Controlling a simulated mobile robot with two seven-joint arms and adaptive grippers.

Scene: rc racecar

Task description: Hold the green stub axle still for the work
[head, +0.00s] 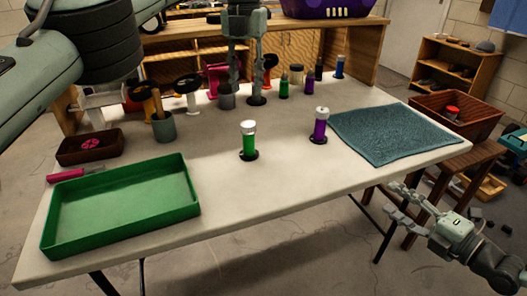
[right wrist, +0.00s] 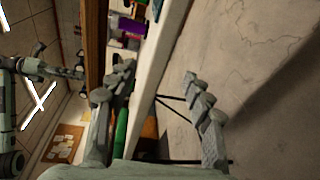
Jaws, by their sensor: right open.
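The green stub axle (head: 249,143) stands upright on a dark round base near the middle of the table, with a pale cap on top. A similar purple piece (head: 320,126) stands to its right. My left gripper (head: 245,88) points down over the back of the table, behind the green axle and apart from it. Its fingers are spread with nothing visible between them. My right gripper (head: 394,206) is open and empty, off the table's front right edge. Its spread fingers also show in the right wrist view (right wrist: 157,82), with the table edge behind.
A green tray (head: 65,240) fills the table's front left. A teal mat (head: 395,133) lies at the right. The table top (head: 215,215) is clear in front of the green axle.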

